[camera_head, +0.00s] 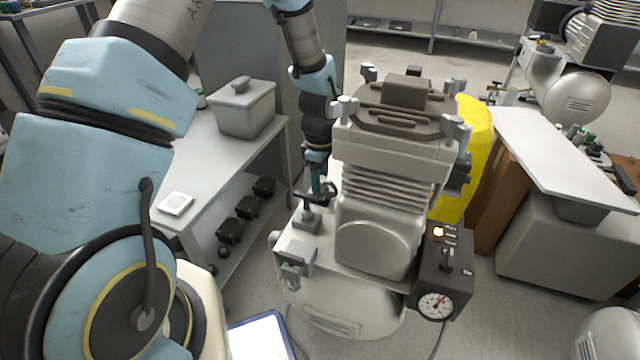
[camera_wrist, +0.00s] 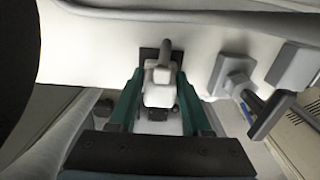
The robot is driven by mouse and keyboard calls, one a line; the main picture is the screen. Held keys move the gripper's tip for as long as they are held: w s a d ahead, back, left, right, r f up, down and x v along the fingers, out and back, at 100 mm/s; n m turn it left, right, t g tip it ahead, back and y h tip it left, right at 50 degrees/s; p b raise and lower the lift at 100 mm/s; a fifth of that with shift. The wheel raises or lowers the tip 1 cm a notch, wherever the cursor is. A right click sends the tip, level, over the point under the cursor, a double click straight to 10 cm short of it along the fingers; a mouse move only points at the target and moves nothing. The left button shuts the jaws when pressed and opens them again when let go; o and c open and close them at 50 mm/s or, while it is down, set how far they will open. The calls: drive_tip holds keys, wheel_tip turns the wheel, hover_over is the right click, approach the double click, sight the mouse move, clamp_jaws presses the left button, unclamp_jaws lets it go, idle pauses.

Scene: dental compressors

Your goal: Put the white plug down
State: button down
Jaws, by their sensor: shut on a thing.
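The white plug (camera_wrist: 158,90) is between the two green fingers of my gripper (camera_wrist: 157,98) in the wrist view. The fingers are shut on it. Its front end lies over a dark rectangular patch (camera_wrist: 150,56) on a pale surface; I cannot tell whether it touches. In the head view my gripper (camera_head: 318,187) points down at the left side of the compressor (camera_head: 375,250), close to its body. The plug cannot be made out there.
A grey table (camera_head: 215,160) on the left bears a lidded grey box (camera_head: 245,110) and a small white square item (camera_head: 175,203). A valve with a dark handle (camera_head: 308,213) is close to my gripper. A control box with a gauge (camera_head: 440,285) is on the compressor's right.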

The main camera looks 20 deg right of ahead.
drive_tip(key=shift+f, duration=0.3)
drive_tip(key=shift+c, duration=1.7)
unclamp_jaws()
wheel_tip(320, 180, up, 13)
drive_tip(key=p, duration=0.3)
drive_tip(key=w+a+r+m, duration=0.1)
drive_tip(key=a+r+m, duration=0.2)
drive_tip(key=a, duration=0.5)
drive_tip(key=w+a+r+m, duration=0.1)
drive_tip(key=a+r+m, duration=0.15)
drive_tip(key=a, duration=0.65)
drive_tip(key=s+a+r+m, duration=0.2)
drive_tip(key=s+a, duration=0.1)
drive_tip(key=a, duration=0.3)
drive_tip(key=s+a+r+m+t, duration=0.1)
drive_tip(key=s+a+m, duration=0.2)
drive_tip(key=a, duration=0.4)
drive_tip(key=shift+r+t, duration=0.3)
drive_tip(key=shift+r, duration=0.1)
drive_tip(key=shift+a+r, duration=0.1)
